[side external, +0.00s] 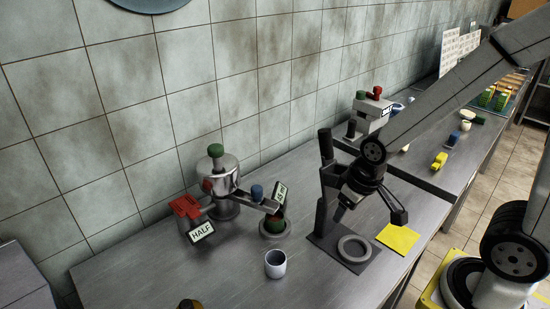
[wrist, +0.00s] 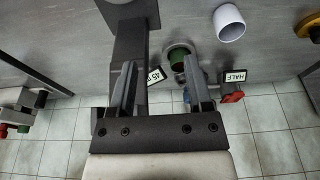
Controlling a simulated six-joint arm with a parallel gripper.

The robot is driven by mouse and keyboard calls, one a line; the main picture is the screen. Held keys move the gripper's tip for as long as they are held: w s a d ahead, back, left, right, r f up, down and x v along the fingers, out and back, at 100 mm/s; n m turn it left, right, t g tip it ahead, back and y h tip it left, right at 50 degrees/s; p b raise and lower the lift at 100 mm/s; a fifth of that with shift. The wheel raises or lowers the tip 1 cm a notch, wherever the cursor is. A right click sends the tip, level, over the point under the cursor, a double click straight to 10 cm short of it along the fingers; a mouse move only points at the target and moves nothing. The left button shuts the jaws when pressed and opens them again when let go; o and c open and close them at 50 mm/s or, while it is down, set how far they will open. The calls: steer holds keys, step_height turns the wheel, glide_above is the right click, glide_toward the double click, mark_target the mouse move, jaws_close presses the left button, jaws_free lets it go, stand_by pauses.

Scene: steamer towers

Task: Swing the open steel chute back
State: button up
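A steel vessel (side external: 218,172) with a green knob stands on the bench. One steel chute (side external: 250,202) extends right from it, with a blue knob and a small white label, above a round grey ring holder (side external: 275,228). A second arm at its left carries a red handle (side external: 186,206) and a HALF label (side external: 201,233). I cannot tell for sure which chute is the open one. My gripper (side external: 370,217) is right of the vessel, above a dark stand. In the wrist view its fingers (wrist: 160,66) are apart and empty, with the labelled chute end beyond them.
The dark stand (side external: 326,236) has an upright column and a grey ring (side external: 354,248) on its base, close to my gripper. A white cup (side external: 275,264) stands in front of the vessel. A yellow pad (side external: 398,238) lies right. More equipment stands behind. The front-left bench is mostly clear.

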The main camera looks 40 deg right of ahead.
steer(key=shift+o, duration=0.4)
steer(key=shift+r, duration=0.35)
steer(key=shift+w+v, duration=0.6)
steer(key=shift+v, duration=2.05)
steer(key=n+g, duration=0.1)
steer(key=g, duration=0.2)
glide_above(256, 187)
steer(key=shift+s+f, duration=0.15)
steer(key=shift+f, duration=2.15)
steer(key=shift+f, duration=0.1)
steer(key=shift+f, duration=3.8)
jaws_close()
